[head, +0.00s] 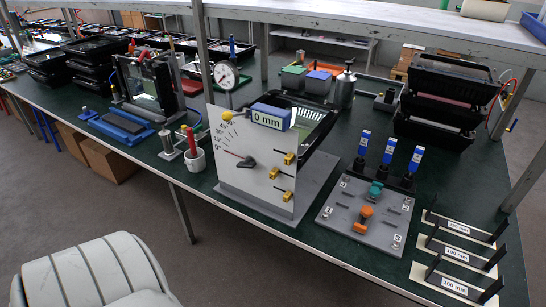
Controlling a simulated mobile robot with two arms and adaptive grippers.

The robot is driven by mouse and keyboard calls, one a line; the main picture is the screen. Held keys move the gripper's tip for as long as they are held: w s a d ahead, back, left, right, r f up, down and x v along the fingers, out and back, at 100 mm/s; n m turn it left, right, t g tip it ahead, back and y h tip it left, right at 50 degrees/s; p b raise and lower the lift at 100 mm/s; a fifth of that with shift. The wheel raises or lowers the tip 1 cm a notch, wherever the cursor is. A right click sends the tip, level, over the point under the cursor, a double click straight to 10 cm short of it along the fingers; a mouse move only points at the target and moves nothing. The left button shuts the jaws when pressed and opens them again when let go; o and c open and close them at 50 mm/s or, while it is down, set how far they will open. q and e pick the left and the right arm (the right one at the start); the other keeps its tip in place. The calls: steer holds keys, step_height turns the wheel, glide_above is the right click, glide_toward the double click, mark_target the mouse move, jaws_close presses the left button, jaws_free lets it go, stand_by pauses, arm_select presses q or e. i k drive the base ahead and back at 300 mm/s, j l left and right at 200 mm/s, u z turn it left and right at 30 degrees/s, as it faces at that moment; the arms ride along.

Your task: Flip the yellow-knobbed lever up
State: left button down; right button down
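An upright white panel (232,175) stands on a grey base near the front edge of the green-topped bench. A small round yellow knob (227,116) shows at its upper left, above the printed scale; whether it sits on a lever arm is too small to tell. Several yellow blocks or handles show on the panel's right side, including an upper one (289,158) and a lower one (287,196). A dark pointer knob (247,161) sits below the scale. Neither of my grippers is in view.
A blue display reading 0 mm (270,116) is at the panel's top right. A grey board with an orange handle (363,216) and a teal knob stands to the right. A white cup (195,160) stands left of the panel. A pale ribbed seat-like thing (95,272) is at front left.

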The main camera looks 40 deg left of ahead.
mark_target(226, 116)
steer(key=i+l+u, duration=0.1)
steer(key=l+u, duration=0.15)
steer(key=l, duration=0.5)
steer(key=u, duration=1.65)
